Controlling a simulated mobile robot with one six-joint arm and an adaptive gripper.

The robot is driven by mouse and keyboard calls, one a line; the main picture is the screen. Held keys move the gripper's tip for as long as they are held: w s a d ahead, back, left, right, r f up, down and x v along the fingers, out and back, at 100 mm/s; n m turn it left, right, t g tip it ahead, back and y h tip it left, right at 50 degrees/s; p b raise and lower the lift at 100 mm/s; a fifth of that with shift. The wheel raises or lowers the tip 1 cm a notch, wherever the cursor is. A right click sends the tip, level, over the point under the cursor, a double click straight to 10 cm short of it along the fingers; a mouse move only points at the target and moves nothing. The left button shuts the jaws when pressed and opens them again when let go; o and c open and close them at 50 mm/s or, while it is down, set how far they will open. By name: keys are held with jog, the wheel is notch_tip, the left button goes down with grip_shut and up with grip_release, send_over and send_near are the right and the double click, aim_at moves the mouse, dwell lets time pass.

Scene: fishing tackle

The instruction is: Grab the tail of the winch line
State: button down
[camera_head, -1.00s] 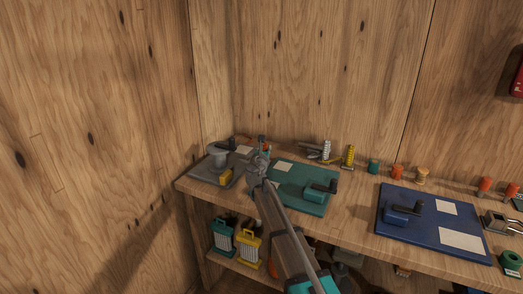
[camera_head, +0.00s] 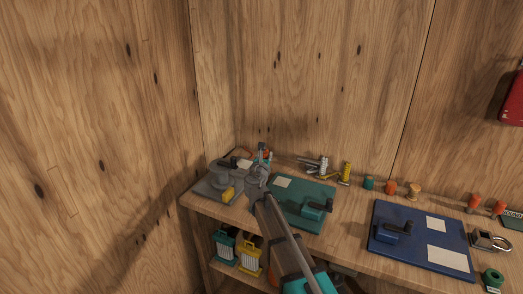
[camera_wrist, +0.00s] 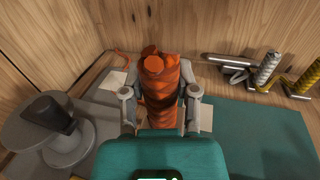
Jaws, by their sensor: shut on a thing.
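The winch stands on a grey base plate at the left end of the bench. Its grey drum (camera_head: 220,176) shows in the head view, and in the wrist view the drum (camera_wrist: 70,148) has a black crank knob (camera_wrist: 48,113). The winch line's tail is a thick, twisted orange piece (camera_wrist: 160,85) in the middle of the wrist view. My gripper (camera_wrist: 161,93) is shut on it, one finger on each side. A thin orange strand shows behind it at the upper left. In the head view my gripper (camera_head: 262,164) is beside the winch, hiding part of the tail.
A teal board (camera_head: 290,212) with a crank lies just right of my arm, and a blue board (camera_head: 387,253) farther right. Silver and yellow springs (camera_head: 346,172) and several spools stand along the back. Lanterns (camera_head: 249,256) stand on the shelf below. Wooden walls close the corner.

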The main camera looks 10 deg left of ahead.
jog(key=s, duration=0.2)
jog(key=s+r+p, duration=0.1)
jog(key=s+r, duration=0.1)
jog(key=s, duration=0.1)
jog(key=shift+s+d+r+p, duration=0.25)
jog(key=shift+s+d+p, duration=0.05)
jog(key=shift+s+p, duration=0.1)
dwell(0.4)
